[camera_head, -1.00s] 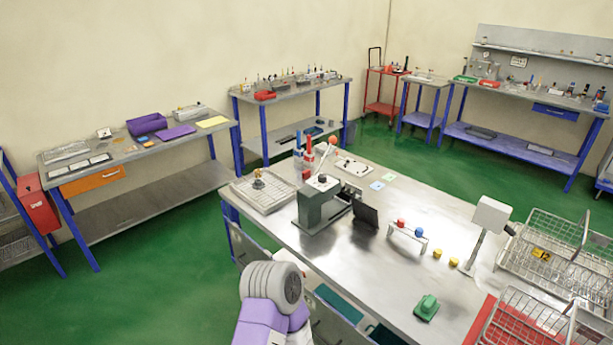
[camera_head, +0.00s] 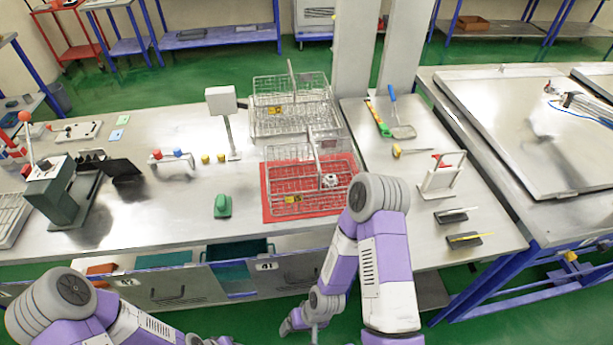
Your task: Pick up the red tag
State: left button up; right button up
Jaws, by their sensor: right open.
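A small red piece (camera_head: 440,159) shows at the top of a white frame stand (camera_head: 440,176) on the right-hand table; it is too small to tell whether it is the red tag. My right gripper (camera_head: 302,325) is low in the picture, in front of the middle table's drawers and well away from that stand. It is open and I see nothing in it. My left arm comes in at the bottom left; its gripper is out of view.
Two wire baskets (camera_head: 292,115) stand on the middle table, the nearer on a red mat (camera_head: 268,208). A green object (camera_head: 222,206) sits left of them. A grey post (camera_head: 354,60) rises behind.

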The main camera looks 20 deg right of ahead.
aim_at(26, 171)
jog(key=u, duration=2.2)
jog(key=i, duration=5.35)
jog(key=z, duration=3.1)
